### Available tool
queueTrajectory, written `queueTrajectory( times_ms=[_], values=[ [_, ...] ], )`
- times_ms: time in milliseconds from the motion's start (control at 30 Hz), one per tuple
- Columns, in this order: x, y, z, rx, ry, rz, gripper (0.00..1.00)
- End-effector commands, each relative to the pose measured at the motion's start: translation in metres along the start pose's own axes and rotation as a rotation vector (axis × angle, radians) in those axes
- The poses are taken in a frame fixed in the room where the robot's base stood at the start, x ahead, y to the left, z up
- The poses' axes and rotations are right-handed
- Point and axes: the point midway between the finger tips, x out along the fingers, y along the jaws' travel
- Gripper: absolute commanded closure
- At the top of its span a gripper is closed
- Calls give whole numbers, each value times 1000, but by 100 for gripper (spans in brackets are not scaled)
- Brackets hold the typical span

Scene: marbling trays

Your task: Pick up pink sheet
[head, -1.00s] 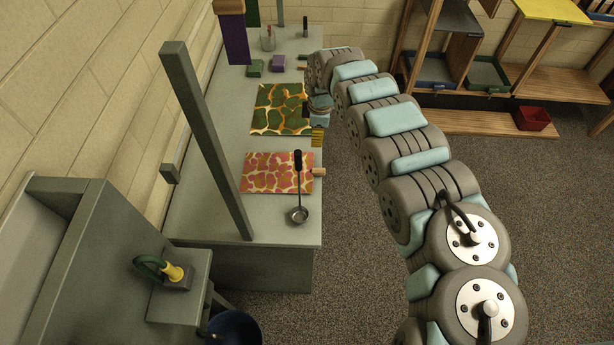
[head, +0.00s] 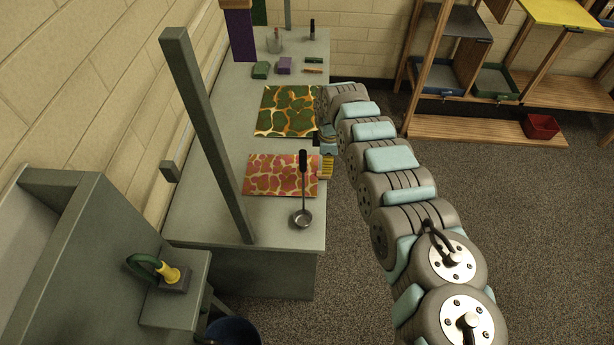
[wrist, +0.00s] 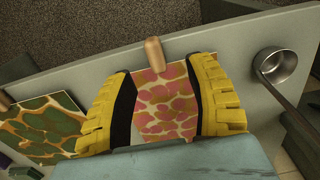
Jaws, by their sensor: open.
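The pink sheet (head: 275,182), with an orange and cream marbled pattern, lies flat on the grey bench near its front edge. It also shows in the wrist view (wrist: 165,100), between and beyond my fingers. My gripper (head: 327,162) is at the bench edge, by the right side of the sheet in the head view. In the wrist view its yellow fingers (wrist: 163,75) are spread apart with nothing clasped. A wooden peg (wrist: 154,53) sits at the sheet's edge by the bench rim. The fingers hide parts of the sheet's sides. I cannot tell their height above it.
A ladle (head: 302,217) is close beside the pink sheet, its black handle crossing it in the head view. A green marbled sheet (head: 288,112) lies farther back. A grey post (head: 205,130) rises by the bench. Small blocks (head: 284,66) are at the far end.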

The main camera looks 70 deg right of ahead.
Motion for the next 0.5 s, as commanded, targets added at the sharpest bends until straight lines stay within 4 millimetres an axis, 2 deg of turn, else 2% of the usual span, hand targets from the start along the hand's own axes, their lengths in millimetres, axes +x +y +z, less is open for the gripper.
queueTrajectory(
  times_ms=[33, 200, 500],
  values=[
    [9, 0, -1, 1, 1, 1, 46],
    [27, 1, 0, 0, 1, 1, 46],
    [40, 2, -1, 1, 0, -1, 46]
  ],
)
